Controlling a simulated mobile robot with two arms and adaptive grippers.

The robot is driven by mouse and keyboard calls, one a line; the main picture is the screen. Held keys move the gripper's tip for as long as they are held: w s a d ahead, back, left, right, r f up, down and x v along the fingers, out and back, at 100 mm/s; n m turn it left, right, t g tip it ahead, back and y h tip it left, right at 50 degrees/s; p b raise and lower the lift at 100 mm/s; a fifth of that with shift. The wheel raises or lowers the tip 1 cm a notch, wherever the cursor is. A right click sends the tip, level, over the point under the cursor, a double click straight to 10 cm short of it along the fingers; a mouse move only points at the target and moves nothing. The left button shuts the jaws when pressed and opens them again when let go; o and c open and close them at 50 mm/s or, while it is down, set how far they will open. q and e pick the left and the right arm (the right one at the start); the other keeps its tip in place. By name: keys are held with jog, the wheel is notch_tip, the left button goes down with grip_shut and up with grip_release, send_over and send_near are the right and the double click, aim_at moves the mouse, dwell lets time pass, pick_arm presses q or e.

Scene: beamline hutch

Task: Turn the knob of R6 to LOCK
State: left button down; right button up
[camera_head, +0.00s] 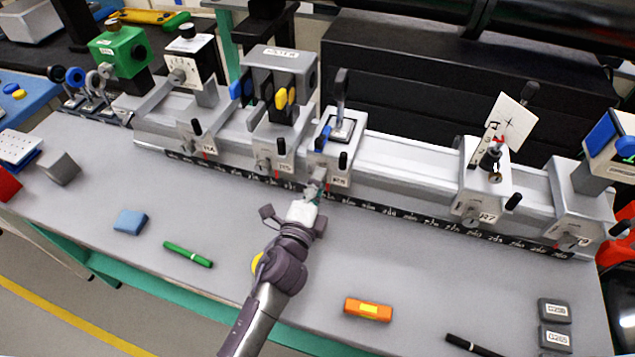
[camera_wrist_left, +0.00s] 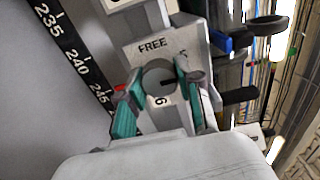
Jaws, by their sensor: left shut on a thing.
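The R6 carrier (camera_head: 338,150) sits on the rail in the middle of the head view, with its R6 label (camera_head: 339,182) on the front. My left gripper (camera_head: 314,188) reaches its lower front from below and largely hides the knob there. In the left wrist view, the round grey knob (camera_wrist_left: 158,82) lies between the two teal fingers of my left gripper (camera_wrist_left: 160,76), which are shut on it. The word FREE (camera_wrist_left: 153,46) is printed above the knob. A dark mark shows at the right of its face. I see no LOCK lettering. My right gripper is not in view.
Neighbouring carriers R5 (camera_head: 280,150) and R7 (camera_head: 483,185) stand on the same rail. A black scale strip (camera_head: 400,212) runs along its front. A green marker (camera_head: 188,254), a blue block (camera_head: 130,222) and an orange box (camera_head: 368,309) lie on the bench.

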pick_arm(q)
jog(key=shift+w+r, duration=0.1)
jog(key=c, duration=0.7)
grip_release()
jog(key=shift+c, duration=0.2)
jog(key=v, duration=1.2)
